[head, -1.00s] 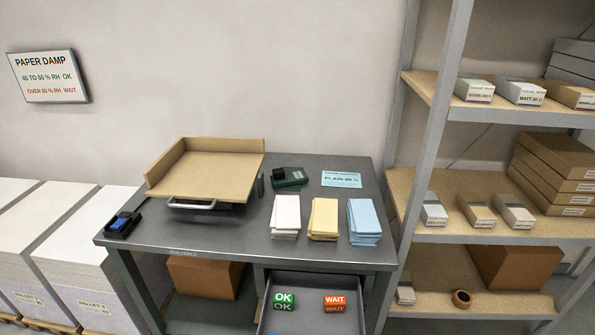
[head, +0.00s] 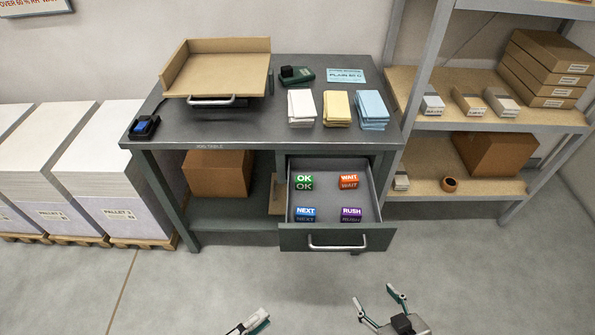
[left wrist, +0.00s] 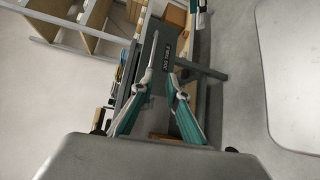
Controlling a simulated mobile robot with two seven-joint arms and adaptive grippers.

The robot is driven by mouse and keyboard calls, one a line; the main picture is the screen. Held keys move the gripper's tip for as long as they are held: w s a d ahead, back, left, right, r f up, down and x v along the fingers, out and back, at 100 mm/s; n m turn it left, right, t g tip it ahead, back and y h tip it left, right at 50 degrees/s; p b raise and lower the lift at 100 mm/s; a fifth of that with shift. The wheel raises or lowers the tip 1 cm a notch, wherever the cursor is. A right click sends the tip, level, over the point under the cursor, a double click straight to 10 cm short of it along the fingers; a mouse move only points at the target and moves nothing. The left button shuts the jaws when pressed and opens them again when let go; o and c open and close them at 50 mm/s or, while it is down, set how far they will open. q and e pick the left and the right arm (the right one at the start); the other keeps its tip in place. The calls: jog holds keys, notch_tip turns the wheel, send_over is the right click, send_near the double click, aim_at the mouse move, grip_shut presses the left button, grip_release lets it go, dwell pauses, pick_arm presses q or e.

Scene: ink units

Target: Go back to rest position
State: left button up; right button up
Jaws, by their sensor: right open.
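My left gripper (head: 252,322) shows at the bottom edge of the head view, seen nearly edge-on, over the floor in front of the desk. In the left wrist view its two teal-padded fingers (left wrist: 158,84) stand apart with nothing between them. My right gripper (head: 378,298) is at the bottom right of the head view, its fingers spread and empty. Both are clear of the grey desk (head: 250,130) and of its open drawer (head: 336,236).
Paper pallets (head: 110,180) stand left, a shelf rack (head: 430,150) right. A tan tray (head: 215,75) and card stacks (head: 337,108) sit on the desk. The front floor is clear.

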pick_arm(q)
jog(key=w+d+f+m+y, duration=0.1)
jog(key=w+f+m+y, duration=0.1)
jog(key=w+m, duration=0.55)
jog(key=a+f+m+y, duration=0.7)
jog(key=a+f, duration=0.1)
jog(key=a, duration=0.4)
jog(key=shift+w+a+f+g, duration=0.2)
jog(key=shift+a+f+g, duration=0.15)
jog(key=shift+g, duration=0.05)
dwell(0.9)
